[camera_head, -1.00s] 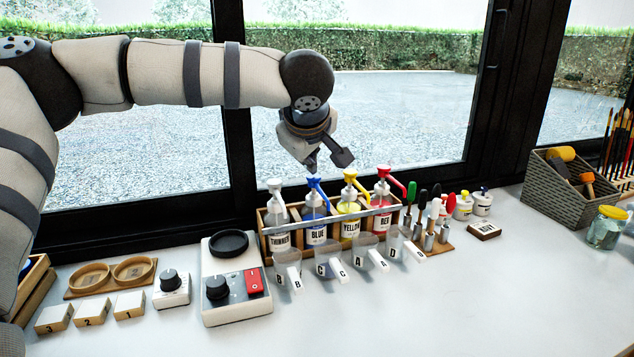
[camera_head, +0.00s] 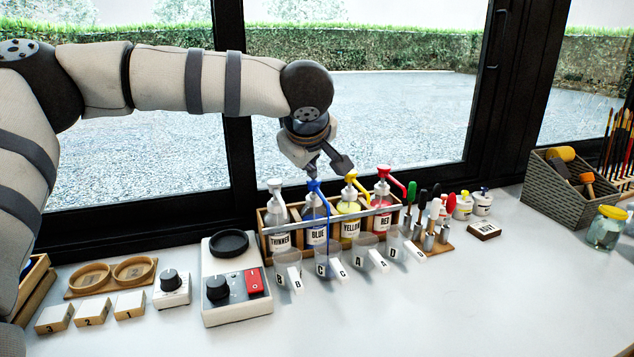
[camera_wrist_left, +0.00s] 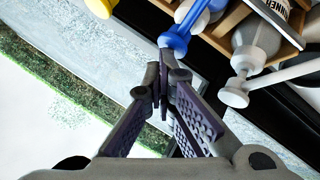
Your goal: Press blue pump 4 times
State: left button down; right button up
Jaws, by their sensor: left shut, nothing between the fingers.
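The blue pump (camera_head: 314,186) tops the bottle labelled BLUE (camera_head: 317,233) in the wooden rack, between the THINNER and YELLOW bottles. My left gripper (camera_head: 313,173) is shut and empty, pointing down just above the blue pump's head. In the left wrist view the shut fingertips (camera_wrist_left: 163,75) are close to the blue pump head (camera_wrist_left: 174,42). I cannot tell whether they touch it. My right gripper is out of view.
The yellow pump (camera_head: 350,176), red pump (camera_head: 384,172) and white thinner pump (camera_head: 275,186) flank the blue one. Lettered cups (camera_head: 327,266) stand in front of the rack. A device with a red switch (camera_head: 254,281) is at left. The front right tabletop is clear.

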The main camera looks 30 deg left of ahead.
pick_arm(q)
jog(key=shift+f, duration=0.25)
notch_tip(320, 180, up, 9)
dwell(1.0)
jog(key=shift+f, duration=0.15)
dwell(1.5)
notch_tip(320, 180, down, 6)
jog(key=shift+r, duration=0.1)
dwell(0.8)
dwell(1.2)
jog(key=shift+f, duration=0.5)
